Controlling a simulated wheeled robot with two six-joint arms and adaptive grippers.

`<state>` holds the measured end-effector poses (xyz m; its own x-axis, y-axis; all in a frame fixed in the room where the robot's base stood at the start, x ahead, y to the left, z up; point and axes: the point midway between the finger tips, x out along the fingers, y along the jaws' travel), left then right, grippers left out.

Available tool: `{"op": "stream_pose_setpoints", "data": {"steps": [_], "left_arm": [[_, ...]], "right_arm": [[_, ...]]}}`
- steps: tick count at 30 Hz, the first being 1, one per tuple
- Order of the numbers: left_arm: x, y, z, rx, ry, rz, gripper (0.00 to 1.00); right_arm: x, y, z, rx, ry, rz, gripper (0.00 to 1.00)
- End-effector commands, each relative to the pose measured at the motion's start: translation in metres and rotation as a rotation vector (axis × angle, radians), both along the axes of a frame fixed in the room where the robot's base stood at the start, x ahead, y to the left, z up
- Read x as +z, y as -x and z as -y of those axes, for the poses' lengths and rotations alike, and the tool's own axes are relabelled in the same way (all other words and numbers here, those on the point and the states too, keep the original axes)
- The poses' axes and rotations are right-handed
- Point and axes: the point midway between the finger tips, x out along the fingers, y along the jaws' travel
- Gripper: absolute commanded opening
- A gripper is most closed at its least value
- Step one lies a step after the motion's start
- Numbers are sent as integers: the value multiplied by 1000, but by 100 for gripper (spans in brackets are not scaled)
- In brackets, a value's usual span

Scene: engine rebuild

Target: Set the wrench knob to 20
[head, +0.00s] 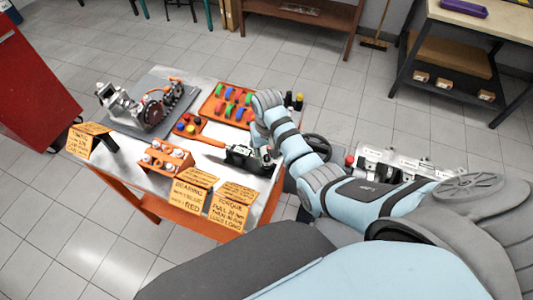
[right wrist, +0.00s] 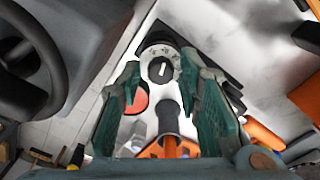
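The wrench knob (right wrist: 161,68) is a pale grey round end with a white bar mark on a dark face, seen in the right wrist view. A shaft with an orange part (right wrist: 169,128) shows below it; I cannot tell how they join. My right gripper (right wrist: 161,78) is open, with a teal finger on each side of the knob. I cannot tell whether the fingers touch it. In the head view my right gripper (head: 264,156) is low over the table's right end, beside a black labelled part (head: 240,155). No number on the knob is readable. My left gripper is out of view.
The metal-topped table (head: 207,157) holds an engine assembly (head: 150,107), an orange tray of coloured parts (head: 230,103) and an orange rack (head: 165,158). Yellow signs, including a torque sign (head: 232,205), stand along the front edge. A black handwheel (head: 317,147) is close to my right arm.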

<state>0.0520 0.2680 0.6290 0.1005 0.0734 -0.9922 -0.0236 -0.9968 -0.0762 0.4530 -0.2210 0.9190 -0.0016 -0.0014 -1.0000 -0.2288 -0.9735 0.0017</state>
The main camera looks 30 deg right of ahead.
Motion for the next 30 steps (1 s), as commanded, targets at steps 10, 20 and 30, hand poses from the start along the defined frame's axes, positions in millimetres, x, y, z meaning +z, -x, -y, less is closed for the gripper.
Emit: {"op": "stream_pose_setpoints", "data": {"steps": [10,20,30], "left_arm": [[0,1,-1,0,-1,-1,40],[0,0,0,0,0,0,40],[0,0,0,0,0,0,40]], "right_arm": [[3,0,0,0,0,0,40],[65,-1,0,0,0,3,40],[75,0,0,0,0,0,40]]}}
